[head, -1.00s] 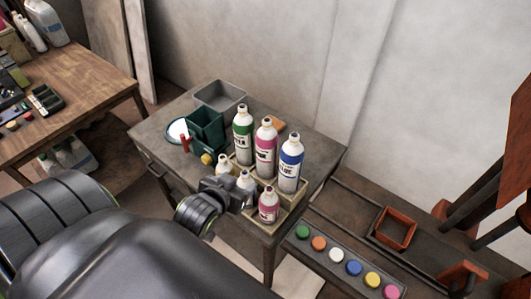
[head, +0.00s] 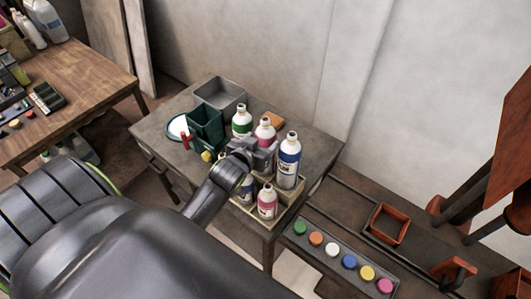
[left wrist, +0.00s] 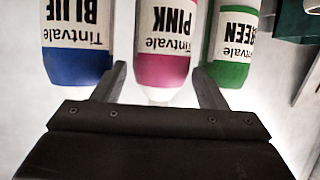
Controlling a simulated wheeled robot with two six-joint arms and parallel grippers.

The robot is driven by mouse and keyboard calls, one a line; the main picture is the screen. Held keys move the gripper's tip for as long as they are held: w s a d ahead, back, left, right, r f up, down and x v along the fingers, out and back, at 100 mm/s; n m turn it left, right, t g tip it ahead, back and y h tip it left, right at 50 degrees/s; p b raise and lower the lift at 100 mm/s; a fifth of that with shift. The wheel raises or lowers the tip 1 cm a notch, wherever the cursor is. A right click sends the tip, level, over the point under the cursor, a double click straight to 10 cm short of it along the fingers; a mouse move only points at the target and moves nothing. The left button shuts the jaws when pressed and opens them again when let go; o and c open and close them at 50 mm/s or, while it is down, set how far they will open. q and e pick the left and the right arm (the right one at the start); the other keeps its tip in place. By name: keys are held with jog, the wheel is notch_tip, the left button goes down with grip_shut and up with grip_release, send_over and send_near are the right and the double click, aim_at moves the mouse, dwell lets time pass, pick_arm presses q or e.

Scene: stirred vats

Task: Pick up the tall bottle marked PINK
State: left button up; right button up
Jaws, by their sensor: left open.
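The tall bottle marked PINK (head: 265,132) stands upright in a holder (head: 291,208) between the green bottle (head: 242,121) and the blue bottle (head: 289,163). My left gripper (head: 263,150) is in front of it and hides its lower part. In the left wrist view the picture is upside down, and the PINK bottle (left wrist: 167,45) lies between the two open fingers of the left gripper (left wrist: 161,85). The fingers are on either side of its upper end; I cannot tell whether they touch it. My right gripper is not in view.
A small pink bottle (head: 267,201) stands at the holder's front. In the wrist view the blue bottle (left wrist: 77,45) and green bottle (left wrist: 232,45) are close beside the fingers. A dark green container (head: 206,128) and grey tray (head: 219,92) stand behind left.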

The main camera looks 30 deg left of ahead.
pick_arm(q)
jog(key=shift+p+x, duration=0.4)
jog(key=shift+x, duration=0.6)
jog(key=shift+p+x, duration=0.4)
jog(key=shift+x, duration=1.5)
jog(key=shift+s+a+f, duration=0.1)
jog(key=shift+s+f, duration=0.05)
jog(key=shift+f, duration=0.05)
jog(key=shift+c, duration=0.3)
grip_shut()
jog(key=shift+r, duration=0.1)
